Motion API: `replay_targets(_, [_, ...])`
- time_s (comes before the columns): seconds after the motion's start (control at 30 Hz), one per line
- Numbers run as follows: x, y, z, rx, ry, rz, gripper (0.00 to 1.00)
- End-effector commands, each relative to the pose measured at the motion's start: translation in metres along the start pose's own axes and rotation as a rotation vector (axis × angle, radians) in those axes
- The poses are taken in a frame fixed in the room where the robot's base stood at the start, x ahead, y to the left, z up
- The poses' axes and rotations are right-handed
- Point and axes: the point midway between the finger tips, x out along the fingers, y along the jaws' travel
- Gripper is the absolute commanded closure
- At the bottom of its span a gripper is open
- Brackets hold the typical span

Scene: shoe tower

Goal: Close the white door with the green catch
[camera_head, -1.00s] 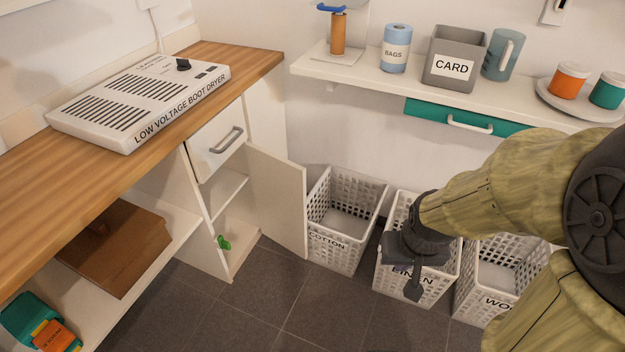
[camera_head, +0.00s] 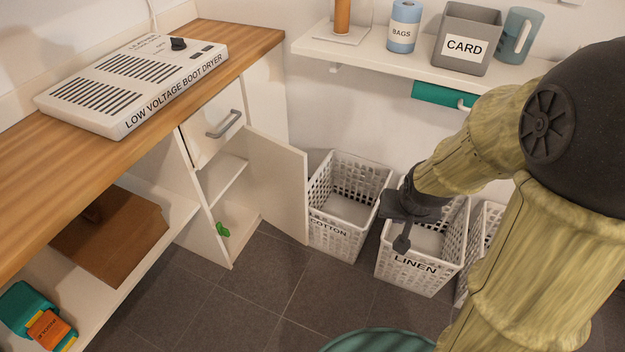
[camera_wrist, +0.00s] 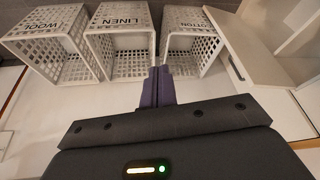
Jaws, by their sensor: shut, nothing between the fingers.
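The white door (camera_head: 277,190) stands open, swung out to the right from the low cabinet beneath the counter. The green catch (camera_head: 222,230) is at the cabinet's near lower edge, apart from the door. My gripper (camera_head: 402,243) is shut and empty, pointing down by the LINEN basket, to the right of the door and clear of it. In the wrist view its dark fingers (camera_wrist: 158,86) are together with nothing between them. A white panel, apparently the door (camera_wrist: 232,48), shows at the right of that view.
White baskets, COTTON (camera_head: 342,205), LINEN (camera_head: 425,262) and one more at right, stand along the wall near the door. A drawer (camera_head: 215,135) is above the cabinet opening. A teal round thing (camera_head: 378,341) shows at the bottom edge. Dark floor before the cabinet is clear.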

Motion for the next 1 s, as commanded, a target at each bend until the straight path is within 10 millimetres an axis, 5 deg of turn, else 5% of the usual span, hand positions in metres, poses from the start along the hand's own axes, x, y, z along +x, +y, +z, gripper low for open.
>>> replay_targets(0.2, [0.088,-0.022,-0.07,0.154,0.215,-0.123,1.0])
replay_targets(0.43, [0.166,-0.064,-0.122,0.354,0.378,-0.41,1.0])
replay_targets(0.73, [0.242,-0.119,-0.14,0.671,0.405,-0.939,1.0])
replay_targets(1.0, [0.262,-0.137,-0.132,0.857,0.328,-1.276,1.0])
